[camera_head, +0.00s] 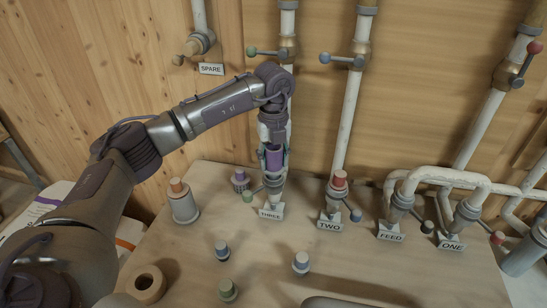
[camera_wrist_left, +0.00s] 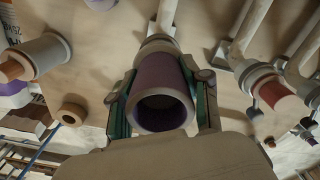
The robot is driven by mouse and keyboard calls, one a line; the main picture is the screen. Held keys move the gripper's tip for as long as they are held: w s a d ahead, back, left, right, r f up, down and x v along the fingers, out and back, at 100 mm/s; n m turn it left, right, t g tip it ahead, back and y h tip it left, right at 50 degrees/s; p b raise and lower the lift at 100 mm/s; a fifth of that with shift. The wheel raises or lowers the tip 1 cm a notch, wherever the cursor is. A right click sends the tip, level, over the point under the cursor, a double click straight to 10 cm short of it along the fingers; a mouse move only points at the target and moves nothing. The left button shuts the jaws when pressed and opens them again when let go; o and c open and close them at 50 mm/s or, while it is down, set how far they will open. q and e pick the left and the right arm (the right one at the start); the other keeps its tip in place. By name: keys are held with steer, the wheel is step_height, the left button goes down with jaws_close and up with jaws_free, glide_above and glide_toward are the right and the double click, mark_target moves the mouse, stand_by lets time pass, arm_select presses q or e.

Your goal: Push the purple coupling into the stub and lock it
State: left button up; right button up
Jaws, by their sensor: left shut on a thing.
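The purple coupling (camera_head: 274,160) is upright in the head view, directly above the grey stub (camera_head: 273,184) behind the THREE label (camera_head: 270,213). My left gripper (camera_head: 274,148) points down from above and is shut on the coupling. In the left wrist view the coupling (camera_wrist_left: 161,82) is a hollow purple sleeve with its open end toward the camera. The green-sided fingers of the gripper (camera_wrist_left: 163,88) lie on both sides of it. The coupling's far end meets the grey collar of the stub (camera_wrist_left: 159,43); how deep it sits I cannot tell. My right gripper is not in view.
A small green-knobbed lever (camera_head: 248,196) is beside the THREE stub, near a purple-topped fitting (camera_head: 240,181). The TWO stub (camera_head: 335,200) with a red top stands to the right. A grey fitting (camera_head: 184,205) with an orange top stands left.

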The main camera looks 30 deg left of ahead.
arm_select(q)
steer(key=shift+f+b, duration=0.6)
steer(key=shift+f, duration=0.45)
steer(key=o, duration=1.4)
step_height(320, 180, up, 12)
steer(key=shift+r, duration=0.1)
steer(key=shift+s+f, duration=0.1)
steer(key=shift+f, duration=0.1)
